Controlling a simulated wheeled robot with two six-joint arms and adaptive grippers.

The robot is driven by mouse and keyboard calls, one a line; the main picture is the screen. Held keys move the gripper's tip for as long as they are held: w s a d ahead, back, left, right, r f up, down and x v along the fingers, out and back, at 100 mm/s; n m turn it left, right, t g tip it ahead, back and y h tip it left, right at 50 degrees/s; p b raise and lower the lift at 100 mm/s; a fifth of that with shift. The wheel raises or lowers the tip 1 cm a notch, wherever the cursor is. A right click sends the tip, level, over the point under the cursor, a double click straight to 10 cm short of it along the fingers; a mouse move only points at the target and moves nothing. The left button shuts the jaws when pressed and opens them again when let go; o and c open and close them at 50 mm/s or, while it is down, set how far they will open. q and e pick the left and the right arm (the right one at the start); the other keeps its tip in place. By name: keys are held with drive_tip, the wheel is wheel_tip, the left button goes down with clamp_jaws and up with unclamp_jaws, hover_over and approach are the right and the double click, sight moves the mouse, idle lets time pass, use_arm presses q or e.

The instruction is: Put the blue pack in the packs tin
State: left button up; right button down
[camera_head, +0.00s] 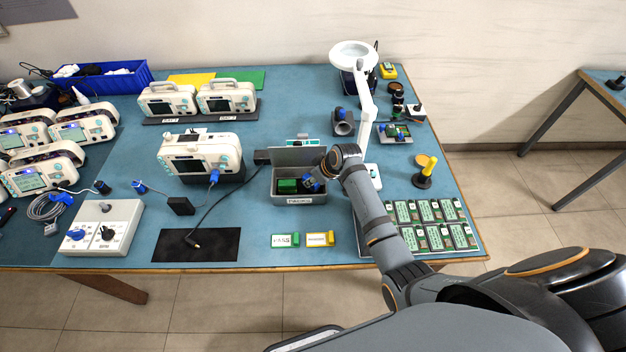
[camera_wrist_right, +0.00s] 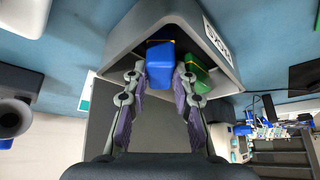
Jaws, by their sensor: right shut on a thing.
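The packs tin (camera_head: 299,200) is an open grey metal box with a raised lid and a white label on its front. It also shows in the wrist view (camera_wrist_right: 130,42). My right gripper (camera_head: 317,181) reaches into the tin's right side from above. In the wrist view my right gripper (camera_wrist_right: 159,82) is shut on the blue pack (camera_wrist_right: 159,60), with one finger on each side. The pack is at the tin's mouth, beside a green pack (camera_wrist_right: 198,70); I cannot tell whether it touches the tin's floor. The left gripper is not in view.
A monitor (camera_head: 200,155) stands left of the tin, with a black cable near it. Two small tags (camera_head: 303,239) lie in front. A magnifier lamp (camera_head: 366,110) rises behind my right arm. A tray of green boards (camera_head: 432,224) lies at right.

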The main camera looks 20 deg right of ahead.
drive_tip(key=shift+f, duration=0.5)
drive_tip(key=shift+f, duration=0.1)
drive_tip(key=c, duration=1.1)
unclamp_jaws()
drive_tip(key=shift+r, duration=0.25)
drive_tip(key=v, duration=1.1)
drive_tip(key=shift+s+r, duration=0.2)
drive_tip(key=shift+r, duration=0.15)
drive_tip(key=shift+d, duration=0.1)
